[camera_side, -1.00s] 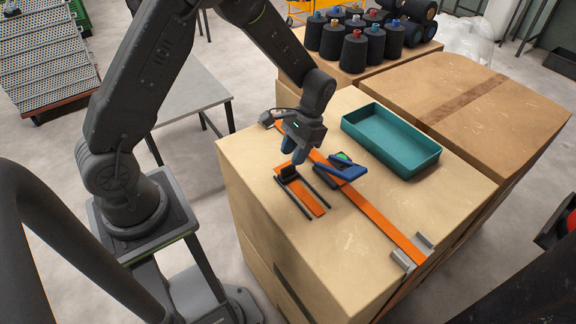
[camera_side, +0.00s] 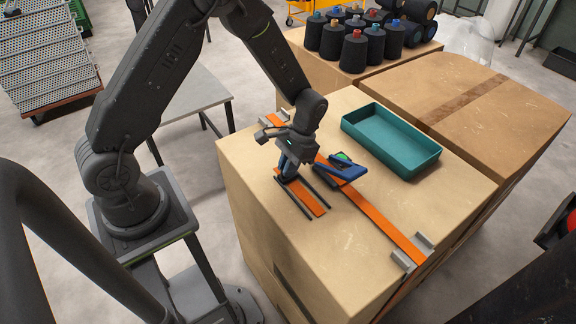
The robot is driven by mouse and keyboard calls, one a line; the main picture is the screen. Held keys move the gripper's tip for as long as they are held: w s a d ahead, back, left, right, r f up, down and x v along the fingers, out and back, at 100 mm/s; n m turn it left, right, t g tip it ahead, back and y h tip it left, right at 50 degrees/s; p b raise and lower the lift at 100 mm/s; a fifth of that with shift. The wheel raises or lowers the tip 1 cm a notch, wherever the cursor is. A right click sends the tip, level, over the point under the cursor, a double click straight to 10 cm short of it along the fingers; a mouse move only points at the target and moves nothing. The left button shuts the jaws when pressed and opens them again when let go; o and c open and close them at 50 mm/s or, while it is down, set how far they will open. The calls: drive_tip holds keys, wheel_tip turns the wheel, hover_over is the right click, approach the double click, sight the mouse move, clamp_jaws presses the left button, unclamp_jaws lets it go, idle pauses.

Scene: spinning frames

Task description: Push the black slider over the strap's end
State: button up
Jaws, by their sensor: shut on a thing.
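My gripper (camera_side: 288,172) points down at the far end of the short orange strap (camera_side: 312,204), between two dark rails (camera_side: 321,193). Its blue fingers are shut on the black slider, which they and the gripper body mostly hide. The slider sits at the far end of the rails. I cannot tell how it meets the strap's end. The near part of the short strap lies bare on the box top.
A long orange strap (camera_side: 385,225) runs to a grey metal clamp (camera_side: 412,253). A blue tool (camera_side: 345,171) with a green spot lies across it, right of the rails. A teal tray (camera_side: 390,140) stands behind. Bare cardboard (camera_side: 270,225) lies in front.

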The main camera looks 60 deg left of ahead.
clamp_jaws()
drive_tip(key=d, duration=0.7)
drive_tip(key=shift+d, duration=0.35)
drive_tip(key=o, duration=0.6)
unclamp_jaws()
drive_tip(key=v, duration=1.4)
drive_tip(key=shift+f, duration=0.1)
